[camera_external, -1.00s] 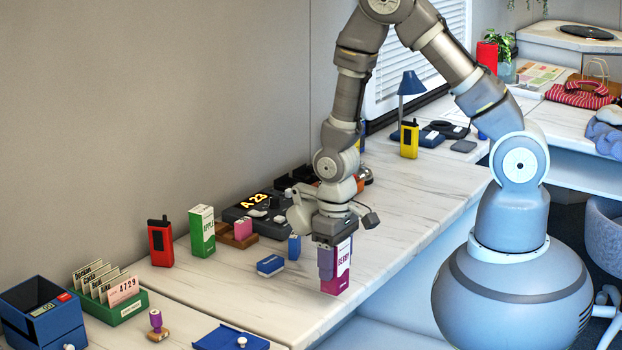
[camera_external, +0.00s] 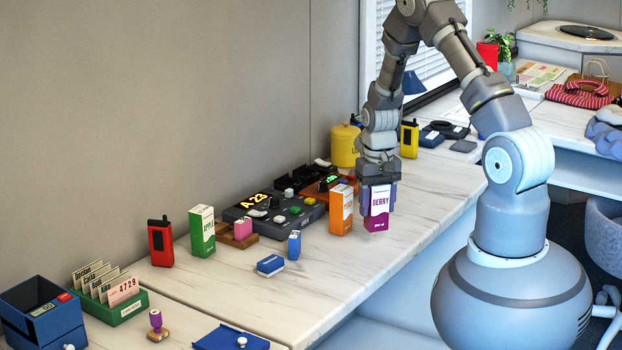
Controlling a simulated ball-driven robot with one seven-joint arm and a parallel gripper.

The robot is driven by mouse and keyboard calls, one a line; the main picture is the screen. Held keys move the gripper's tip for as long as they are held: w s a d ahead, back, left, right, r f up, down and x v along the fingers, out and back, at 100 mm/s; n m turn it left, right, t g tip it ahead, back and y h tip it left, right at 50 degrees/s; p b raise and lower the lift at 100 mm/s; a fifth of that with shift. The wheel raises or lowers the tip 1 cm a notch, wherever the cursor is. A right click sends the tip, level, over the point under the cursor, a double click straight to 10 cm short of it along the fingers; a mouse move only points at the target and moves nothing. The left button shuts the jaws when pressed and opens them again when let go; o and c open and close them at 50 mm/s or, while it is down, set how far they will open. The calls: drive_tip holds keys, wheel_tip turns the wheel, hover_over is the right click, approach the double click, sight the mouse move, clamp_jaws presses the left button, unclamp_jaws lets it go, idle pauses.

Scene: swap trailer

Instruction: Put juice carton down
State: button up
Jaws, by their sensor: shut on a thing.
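A purple and white juice carton (camera_external: 377,212) marked BERRY is upright between the fingers of my gripper (camera_external: 378,198), near the counter's front edge. My gripper points down and is shut on it. The carton's base is at or just above the counter; I cannot tell whether it touches. An orange and white carton (camera_external: 341,209) stands upright just to its left. A green and white carton marked APPLE (camera_external: 202,231) stands upright farther left.
A dark console (camera_external: 275,213) with lit digits lies behind the cartons. A small blue box (camera_external: 294,245) and a blue pad (camera_external: 270,265) lie on the counter (camera_external: 345,265). A yellow canister (camera_external: 345,146) and a yellow handset (camera_external: 409,139) stand farther back. The counter's front middle is clear.

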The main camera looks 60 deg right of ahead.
drive_tip(key=s+d+m, duration=0.2)
drive_tip(key=d, duration=0.6)
drive_tip(key=shift+w+d+f+b, duration=0.9)
drive_tip(key=shift+w+d, duration=0.6)
drive_tip(key=shift+w, duration=0.7)
drive_tip(key=shift+w+d+f+b, duration=0.65)
drive_tip(key=shift+w+d+b, duration=0.6)
drive_tip(key=shift+w, duration=0.95)
drive_tip(key=shift+w+d+f+b, duration=0.8)
drive_tip(key=shift+w+d, duration=0.9)
drive_tip(key=shift+w, duration=0.5)
drive_tip(key=shift+f, duration=0.15)
drive_tip(key=o, duration=1.2)
